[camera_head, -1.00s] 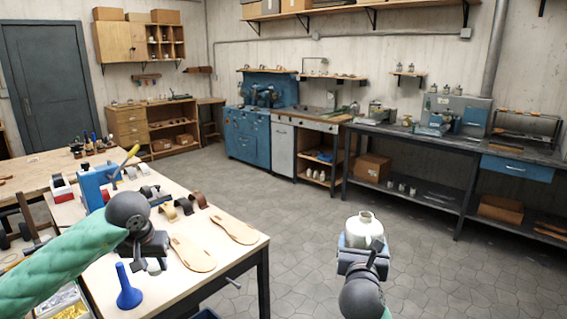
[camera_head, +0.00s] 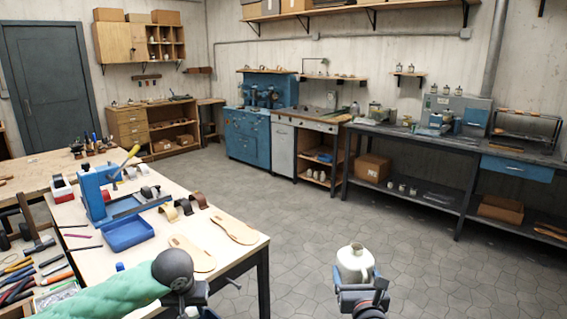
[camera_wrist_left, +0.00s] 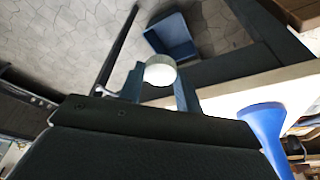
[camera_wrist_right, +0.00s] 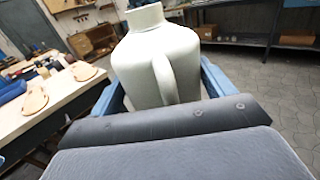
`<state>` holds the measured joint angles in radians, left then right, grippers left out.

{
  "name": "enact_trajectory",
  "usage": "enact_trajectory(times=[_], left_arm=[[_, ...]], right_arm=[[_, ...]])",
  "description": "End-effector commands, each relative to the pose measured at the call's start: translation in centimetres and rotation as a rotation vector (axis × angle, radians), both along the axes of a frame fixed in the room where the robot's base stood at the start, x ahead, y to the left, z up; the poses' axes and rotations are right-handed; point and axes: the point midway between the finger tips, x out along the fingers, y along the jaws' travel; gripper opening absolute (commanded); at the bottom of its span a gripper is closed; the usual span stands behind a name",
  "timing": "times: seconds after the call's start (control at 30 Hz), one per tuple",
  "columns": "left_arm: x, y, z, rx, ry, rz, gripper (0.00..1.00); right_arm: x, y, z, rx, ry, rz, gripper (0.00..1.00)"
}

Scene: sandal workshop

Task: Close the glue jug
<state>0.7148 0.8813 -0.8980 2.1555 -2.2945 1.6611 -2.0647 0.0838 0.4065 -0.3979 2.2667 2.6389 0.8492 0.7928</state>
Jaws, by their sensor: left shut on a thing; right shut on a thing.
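The cream-white glue jug (camera_head: 355,266) is held upright by my right gripper (camera_head: 357,280), shut around its body in front of the floor. Its neck shows no cap in the head view. In the right wrist view the jug (camera_wrist_right: 165,65) stands between the blue fingers, its handle facing the camera. My left gripper (camera_head: 197,305), low in the head view by the bench's front corner, is shut on a round white cap (camera_wrist_left: 160,72), clear between the fingers in the left wrist view. The cap is left of the jug and apart from it.
A wooden bench (camera_head: 235,256) at left holds sandal soles (camera_head: 232,227), a blue tray (camera_head: 128,232) and a blue press (camera_head: 95,190). A blue funnel (camera_wrist_left: 265,130) stands close to my left gripper. Open floor (camera_head: 290,220) lies beyond the jug.

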Motion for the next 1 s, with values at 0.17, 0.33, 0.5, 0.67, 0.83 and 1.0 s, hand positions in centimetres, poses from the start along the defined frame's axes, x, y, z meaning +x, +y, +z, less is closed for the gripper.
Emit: enact_trajectory(times=[0.17, 0.33, 0.5, 0.67, 0.83, 1.0], left_arm=[[-1.6, -1.3, -2.5, 0.0, 0.001, -0.034, 0.14], [-3.1, -2.4, -4.5, 0.0, 0.001, -0.061, 0.14], [-4.0, -3.1, -5.7, 0.0, 0.0, -0.076, 0.14], [-4.2, -3.3, -5.9, 0.0, 0.0, -0.078, 0.14], [-4.2, -3.3, -6.0, 0.0, 0.0, -0.078, 0.14], [-4.3, -3.3, -6.0, 0.0, 0.0, -0.078, 0.14]], right_arm=[[-1.6, -0.7, -4.3, 0.001, 0.004, 0.0, 0.4], [-3.4, -1.4, -8.1, 0.0, 0.004, 0.001, 0.4], [-5.3, -1.9, -11.2, 0.0, 0.003, 0.005, 0.4], [-6.7, -2.2, -13.3, 0.001, 0.001, 0.007, 0.4], [-7.4, -2.2, -14.2, 0.001, -0.001, 0.008, 0.4], [-7.6, -2.2, -14.4, 0.0, -0.003, 0.008, 0.4]])
